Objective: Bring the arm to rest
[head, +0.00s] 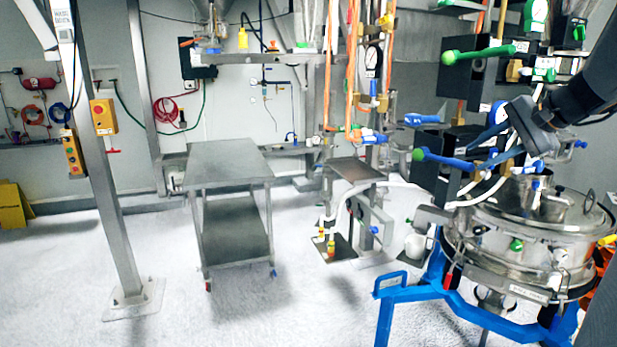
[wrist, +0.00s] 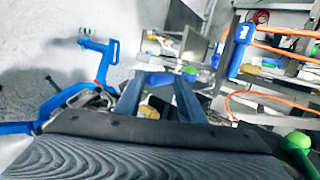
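My gripper (head: 480,154) is at the right of the head view, at the end of my dark arm. It hangs above and beside the steel sifter (head: 530,228), in front of blue- and green-handled valves. In the wrist view its two dark blue fingers stand apart, and my gripper (wrist: 160,82) is open. I see nothing held between the fingers. Pipework and part of the blue frame show beyond them.
The sifter stands on a blue frame (head: 400,293). A blue valve handle (head: 445,160) and a green one (head: 478,54) are close to my gripper. A steel trolley (head: 229,168) stands in the middle. White floor is clear at the front left.

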